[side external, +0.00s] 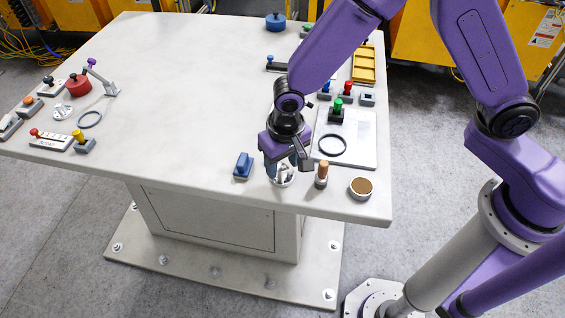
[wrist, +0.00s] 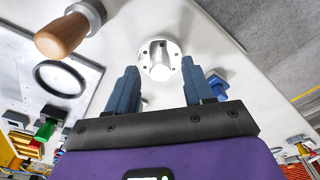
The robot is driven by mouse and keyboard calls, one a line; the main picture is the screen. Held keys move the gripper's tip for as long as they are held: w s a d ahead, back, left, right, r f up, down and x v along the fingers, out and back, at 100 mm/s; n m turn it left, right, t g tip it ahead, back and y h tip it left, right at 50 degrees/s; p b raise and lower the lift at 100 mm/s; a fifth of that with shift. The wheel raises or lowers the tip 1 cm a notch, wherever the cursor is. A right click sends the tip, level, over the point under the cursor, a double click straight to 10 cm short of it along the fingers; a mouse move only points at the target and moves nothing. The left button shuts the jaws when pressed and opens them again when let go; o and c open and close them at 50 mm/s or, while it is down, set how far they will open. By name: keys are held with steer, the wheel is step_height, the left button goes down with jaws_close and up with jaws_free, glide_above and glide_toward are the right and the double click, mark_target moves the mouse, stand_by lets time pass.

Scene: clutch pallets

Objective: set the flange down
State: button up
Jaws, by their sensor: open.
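A pale metal flange (side external: 284,178) with a raised hub and bolt holes stands on the table near its front edge. In the wrist view the flange (wrist: 160,54) lies flat, hub up, between and just beyond my fingertips. My gripper (side external: 286,166) is right over it, pointing down, with fingers apart. The wrist view shows both blue fingers of my gripper (wrist: 161,82) open, one on each side of the hub, with a gap visible on both sides. In the side view the fingers partly hide the flange. A similar pale part (side external: 62,112) lies at the table's far left.
A wooden-handled tool (side external: 322,170) stands close to the right, and a brown-topped round tin (side external: 361,188) beyond it. A blue block (side external: 243,166) is to the left. A light pallet (side external: 360,145) with a black ring (side external: 331,145) lies behind. The table's middle is clear.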

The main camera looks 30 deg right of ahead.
mark_target(286, 178)
step_height(286, 178, up, 11)
steer(key=s, duration=0.1)
steer(key=shift+r, duration=0.2)
steer(key=s+d+r+n, duration=0.2)
steer(key=s+d+n, duration=0.4)
steer(key=s+d, duration=0.4)
steer(key=s+d+r+n+g, duration=0.1)
steer(key=s+d+r+n, duration=0.1)
steer(key=s+d+n, duration=0.4)
steer(key=s+d, duration=0.4)
steer(key=d, duration=0.2)
steer(key=shift+s+n, duration=0.3)
steer(key=shift+s, duration=0.1)
